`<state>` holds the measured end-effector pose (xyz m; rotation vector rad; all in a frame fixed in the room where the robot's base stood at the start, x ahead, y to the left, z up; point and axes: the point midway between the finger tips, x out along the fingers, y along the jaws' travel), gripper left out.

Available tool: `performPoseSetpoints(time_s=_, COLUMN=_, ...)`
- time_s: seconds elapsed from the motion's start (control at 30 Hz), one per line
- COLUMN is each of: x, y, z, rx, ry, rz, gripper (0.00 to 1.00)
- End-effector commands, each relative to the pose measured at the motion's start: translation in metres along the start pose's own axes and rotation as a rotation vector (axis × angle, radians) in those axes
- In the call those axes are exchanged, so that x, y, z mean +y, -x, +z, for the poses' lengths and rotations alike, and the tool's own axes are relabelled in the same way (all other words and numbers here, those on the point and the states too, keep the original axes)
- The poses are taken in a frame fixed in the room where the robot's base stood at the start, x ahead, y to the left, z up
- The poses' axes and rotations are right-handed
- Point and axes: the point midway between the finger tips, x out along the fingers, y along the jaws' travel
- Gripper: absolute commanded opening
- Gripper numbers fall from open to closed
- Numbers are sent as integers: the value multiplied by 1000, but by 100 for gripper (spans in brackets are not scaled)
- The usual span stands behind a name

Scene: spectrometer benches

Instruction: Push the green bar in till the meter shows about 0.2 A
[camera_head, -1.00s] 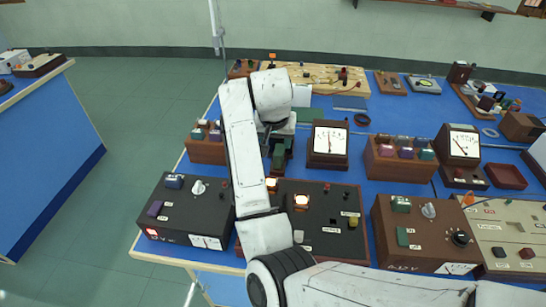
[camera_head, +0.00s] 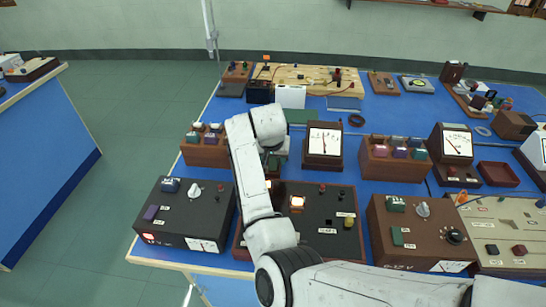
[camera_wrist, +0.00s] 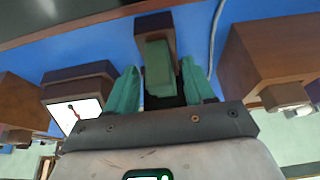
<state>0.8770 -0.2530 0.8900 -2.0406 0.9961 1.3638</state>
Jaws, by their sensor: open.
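The green bar (camera_wrist: 158,65) shows in the wrist view, projecting from a brown wooden block (camera_wrist: 153,22). My gripper (camera_wrist: 160,78) is open, with one teal finger on each side of the bar; I cannot tell whether either touches it. In the head view my arm covers most of this spot, and only a small green part (camera_head: 273,162) shows beside it. A brown meter (camera_head: 323,142) with a white dial stands just right of my gripper. Its needle is near mid-scale, but the numbers are too small to read. A meter with a white face (camera_wrist: 75,110) also shows in the wrist view.
Wooden blocks with coloured pieces stand left (camera_head: 206,153) and right (camera_head: 395,165). A black control box (camera_head: 182,212), a dark panel with a lit lamp (camera_head: 297,202) and a brown control box (camera_head: 410,235) line the front edge. A second meter (camera_head: 457,145) stands farther right.

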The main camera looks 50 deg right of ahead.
Motion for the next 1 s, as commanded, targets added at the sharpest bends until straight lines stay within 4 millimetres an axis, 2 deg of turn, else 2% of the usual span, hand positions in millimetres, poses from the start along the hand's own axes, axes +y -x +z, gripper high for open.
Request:
performPoseSetpoints(time_s=0.07, x=0, y=0, z=0, rx=0, ry=0, rz=0, gripper=52)
performPoseSetpoints(time_s=0.6, x=0, y=0, z=0, rx=0, ry=0, rz=0, gripper=1)
performPoseSetpoints(time_s=1.0, x=1, y=-1, z=-5, rx=0, ry=-2, rz=0, gripper=0)
